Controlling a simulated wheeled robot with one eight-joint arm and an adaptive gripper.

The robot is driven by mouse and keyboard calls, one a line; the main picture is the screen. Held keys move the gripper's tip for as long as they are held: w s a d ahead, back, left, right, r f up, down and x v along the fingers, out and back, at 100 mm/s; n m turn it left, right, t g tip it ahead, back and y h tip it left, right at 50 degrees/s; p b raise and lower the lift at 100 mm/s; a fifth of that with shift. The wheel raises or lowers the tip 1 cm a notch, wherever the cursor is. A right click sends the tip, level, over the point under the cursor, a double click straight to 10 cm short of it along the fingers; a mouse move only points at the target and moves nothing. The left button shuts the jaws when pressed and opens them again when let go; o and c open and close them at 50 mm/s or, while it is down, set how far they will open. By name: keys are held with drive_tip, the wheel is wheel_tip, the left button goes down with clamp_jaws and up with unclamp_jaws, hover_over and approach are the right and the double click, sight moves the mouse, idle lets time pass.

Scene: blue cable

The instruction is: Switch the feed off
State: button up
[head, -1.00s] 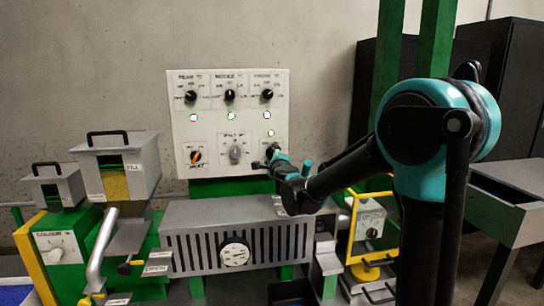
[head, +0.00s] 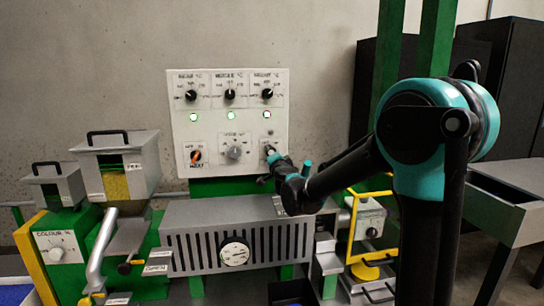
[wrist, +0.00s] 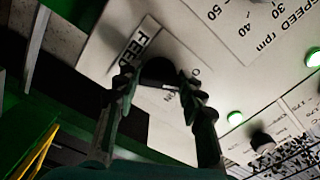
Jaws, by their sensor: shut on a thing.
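The white control panel (head: 182,140) stands upright at the back in the head view. The dark feed knob (wrist: 158,72) sits beside the FEED label (wrist: 140,47) in the wrist view. It is at the panel's lower right in the head view. My gripper (wrist: 158,88) is shut on the feed knob, one finger on each side; it reaches the panel from the lower right in the head view (head: 270,157). The fingers partly cover the OFF and ON lettering, so I cannot read the knob's setting. The small lamp (head: 268,133) above the knob looks unlit.
The grey speed knob (head: 235,152) and orange heat knob (head: 196,156) are left of the feed knob. Three black knobs and three lit green lamps are above. A slotted grey housing (head: 180,215) with a round dial (head: 235,253) juts out below the panel.

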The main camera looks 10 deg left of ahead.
drive_tip(key=shift+n, duration=0.5)
drive_tip(key=o, duration=1.2)
drive_tip(key=shift+c, duration=0.2)
drive_tip(key=v, duration=1.2)
drive_tip(key=shift+s, duration=0.1)
